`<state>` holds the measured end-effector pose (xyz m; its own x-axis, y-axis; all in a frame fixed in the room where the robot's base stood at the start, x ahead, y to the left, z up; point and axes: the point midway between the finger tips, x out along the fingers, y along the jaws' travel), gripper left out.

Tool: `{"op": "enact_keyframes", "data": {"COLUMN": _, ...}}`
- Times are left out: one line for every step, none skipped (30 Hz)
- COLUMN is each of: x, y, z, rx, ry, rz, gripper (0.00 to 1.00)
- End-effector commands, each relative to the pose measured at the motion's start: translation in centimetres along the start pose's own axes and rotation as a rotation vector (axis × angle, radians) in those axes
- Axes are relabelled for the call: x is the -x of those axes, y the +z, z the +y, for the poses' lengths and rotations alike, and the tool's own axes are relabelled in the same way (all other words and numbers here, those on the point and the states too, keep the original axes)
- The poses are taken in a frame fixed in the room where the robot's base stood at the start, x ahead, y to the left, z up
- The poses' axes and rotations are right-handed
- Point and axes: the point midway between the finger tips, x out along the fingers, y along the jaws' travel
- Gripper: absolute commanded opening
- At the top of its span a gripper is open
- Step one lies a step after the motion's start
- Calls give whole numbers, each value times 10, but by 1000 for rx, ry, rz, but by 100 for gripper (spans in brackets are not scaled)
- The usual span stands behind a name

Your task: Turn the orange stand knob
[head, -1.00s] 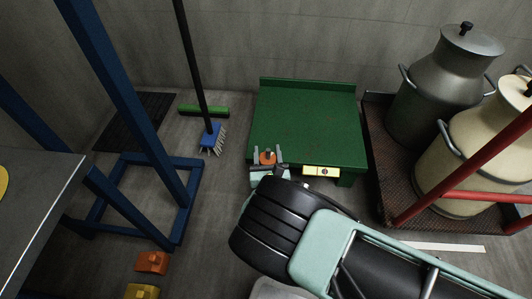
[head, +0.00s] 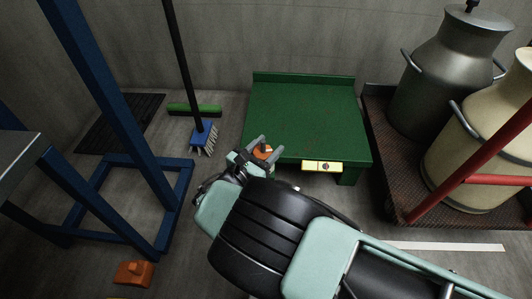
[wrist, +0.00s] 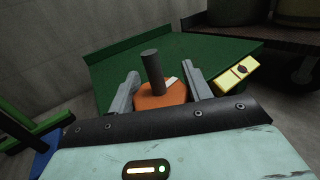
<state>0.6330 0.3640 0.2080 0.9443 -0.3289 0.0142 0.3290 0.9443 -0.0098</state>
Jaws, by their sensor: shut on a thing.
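The orange stand knob (head: 263,152) sits at the front left edge of the green stand (head: 305,110). In the wrist view the orange knob (wrist: 160,98) has a dark upright post and a pale mark on its right side. My gripper (head: 269,143) is at the knob with one grey finger on either side of it. In the wrist view my gripper (wrist: 162,75) is shut on the knob, and the fingers' inner contact is partly hidden.
A yellow panel (head: 322,166) is on the stand's front edge. A blue-headed brush (head: 203,140) and a blue frame (head: 180,200) stand to the left. Milk cans (head: 432,100) stand on a red-railed platform at right. An orange block (head: 133,273) lies on the floor.

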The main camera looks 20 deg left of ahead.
Motion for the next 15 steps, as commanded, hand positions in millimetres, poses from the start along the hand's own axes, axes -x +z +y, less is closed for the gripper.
{"op": "enact_keyframes", "data": {"x": 2, "y": -6, "z": 1, "rx": 1, "ry": -7, "rz": 8, "gripper": 26}}
{"op": "enact_keyframes", "data": {"x": 2, "y": -6, "z": 0, "rx": 2, "ry": -13, "rz": 7, "gripper": 26}}
{"op": "enact_keyframes", "data": {"x": 2, "y": -5, "z": 0, "rx": 2, "ry": -20, "rz": 7, "gripper": 26}}
{"op": "enact_keyframes", "data": {"x": 2, "y": -5, "z": 0, "rx": 2, "ry": -24, "rz": 8, "gripper": 26}}
{"op": "enact_keyframes", "data": {"x": 2, "y": -5, "z": 0, "rx": 2, "ry": -28, "rz": 8, "gripper": 26}}
{"op": "enact_keyframes", "data": {"x": 2, "y": -5, "z": 0, "rx": 2, "ry": -32, "rz": 8, "gripper": 26}}
{"op": "enact_keyframes", "data": {"x": 2, "y": -5, "z": 0, "rx": 2, "ry": -34, "rz": 9, "gripper": 26}}
{"op": "enact_keyframes", "data": {"x": 2, "y": -4, "z": 0, "rx": 2, "ry": -35, "rz": 9, "gripper": 26}}
{"op": "enact_keyframes", "data": {"x": 2, "y": -4, "z": 0, "rx": 2, "ry": -36, "rz": 9, "gripper": 26}}
{"op": "enact_keyframes", "data": {"x": 2, "y": -4, "z": 0, "rx": 2, "ry": -37, "rz": 9, "gripper": 26}}
{"op": "enact_keyframes", "data": {"x": 2, "y": -4, "z": 0, "rx": 2, "ry": -37, "rz": 9, "gripper": 26}}
{"op": "enact_keyframes", "data": {"x": 2, "y": -4, "z": 0, "rx": 2, "ry": -37, "rz": 9, "gripper": 26}}
{"op": "enact_keyframes", "data": {"x": 2, "y": -4, "z": 0, "rx": 2, "ry": -37, "rz": 9, "gripper": 26}}
{"op": "enact_keyframes", "data": {"x": 2, "y": -4, "z": 0, "rx": 2, "ry": -36, "rz": 9, "gripper": 26}}
{"op": "enact_keyframes", "data": {"x": 2, "y": -4, "z": 0, "rx": 2, "ry": -36, "rz": 9, "gripper": 26}}
